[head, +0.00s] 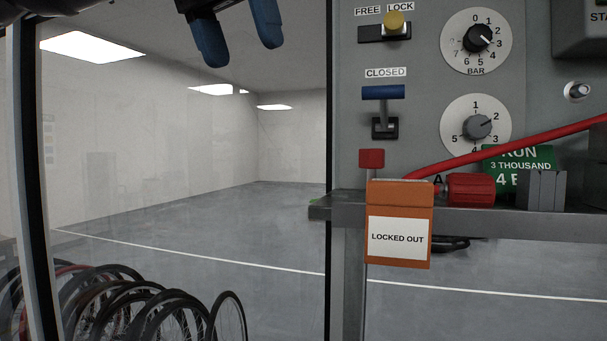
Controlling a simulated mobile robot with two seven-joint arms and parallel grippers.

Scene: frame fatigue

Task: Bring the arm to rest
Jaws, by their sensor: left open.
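My left gripper (239,38) shows at the top of the head view, left of the grey panel. Its two blue-tipped fingers point down and stand apart with nothing between them. It hangs in free air, clear of the panel. My right gripper is not in view.
The grey panel (420,90) carries a yellow knob (394,22), a blue-handled lever (383,93) and two dials. An orange "LOCKED OUT" tag (400,191) hangs at the shelf edge (480,221). A red hose (520,146) crosses right. Bicycle wheels (150,310) stand lower left.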

